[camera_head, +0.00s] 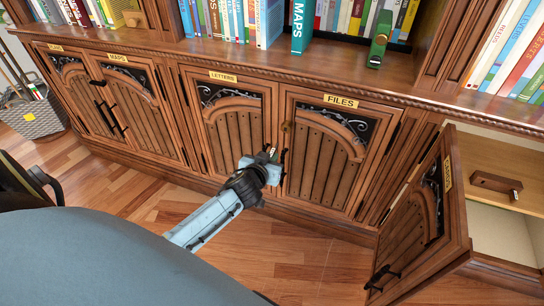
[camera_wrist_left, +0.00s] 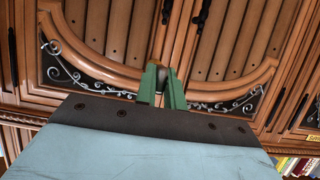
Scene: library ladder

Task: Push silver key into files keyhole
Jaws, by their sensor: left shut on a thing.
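The files door (camera_head: 318,152), under its "FILES" label (camera_head: 340,101), is closed. A small round brass keyhole plate (camera_head: 287,127) sits near its upper left edge. My left gripper (camera_head: 269,154) is in front of the meeting edges of the letters and files doors, a little below and left of that plate. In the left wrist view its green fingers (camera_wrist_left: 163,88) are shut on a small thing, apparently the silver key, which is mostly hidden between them. I cannot tell whether the key touches the door. My right gripper is not in view.
The letters door (camera_head: 232,125) beside it is closed. At the right a cabinet door (camera_head: 425,225) stands open, with a wooden block (camera_head: 495,185) on the shelf inside. A green object (camera_head: 379,45) stands on the ledge above. A grey basket (camera_head: 32,115) is at far left.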

